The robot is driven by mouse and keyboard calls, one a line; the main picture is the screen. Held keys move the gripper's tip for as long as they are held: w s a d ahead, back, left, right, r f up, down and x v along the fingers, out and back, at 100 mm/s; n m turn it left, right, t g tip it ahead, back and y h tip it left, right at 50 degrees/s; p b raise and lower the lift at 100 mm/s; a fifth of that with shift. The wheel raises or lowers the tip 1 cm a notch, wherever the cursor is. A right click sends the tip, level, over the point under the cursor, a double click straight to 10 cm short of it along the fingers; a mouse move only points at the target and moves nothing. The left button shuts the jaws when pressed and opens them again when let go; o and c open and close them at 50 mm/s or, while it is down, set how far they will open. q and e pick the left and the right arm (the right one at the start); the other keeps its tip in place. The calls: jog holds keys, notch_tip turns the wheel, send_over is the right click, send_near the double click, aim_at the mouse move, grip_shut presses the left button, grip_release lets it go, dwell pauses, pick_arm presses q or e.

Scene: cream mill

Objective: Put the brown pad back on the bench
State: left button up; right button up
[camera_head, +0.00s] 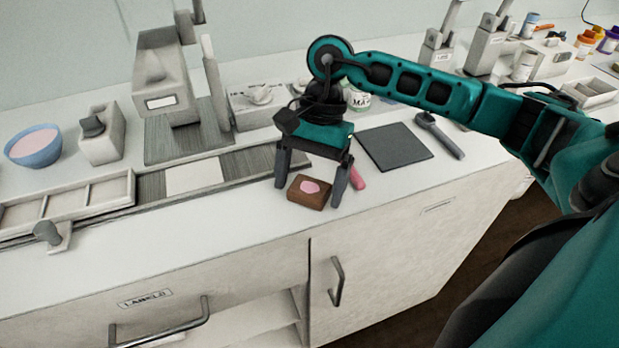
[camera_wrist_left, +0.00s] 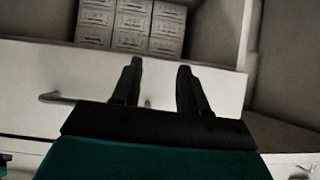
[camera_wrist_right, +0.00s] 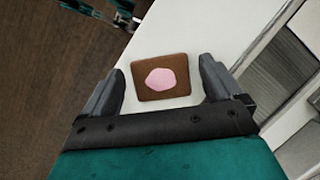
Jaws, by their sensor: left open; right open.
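The brown pad (camera_head: 309,198) with a pink patch lies on the white bench (camera_head: 240,222) near its front edge. My right gripper (camera_head: 312,195) is open, with its fingers on either side of the pad. In the right wrist view the pad (camera_wrist_right: 160,78) lies between and slightly beyond the open fingers (camera_wrist_right: 162,90), with a gap on each side. My left gripper (camera_wrist_left: 157,80) is open and empty in the left wrist view, facing a drawer front and a shelf. It is not seen in the head view.
A pink-handled tool (camera_head: 356,178) lies just right of the right gripper. A dark square mat (camera_head: 394,147) and a grey tool (camera_head: 440,136) lie further right. A grey press (camera_head: 165,85), a tray (camera_head: 70,203) and a blue bowl (camera_head: 33,146) stand left. The front strip of bench is clear.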

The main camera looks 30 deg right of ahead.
jog(key=v, duration=1.2)
jog(key=shift+a, duration=0.1)
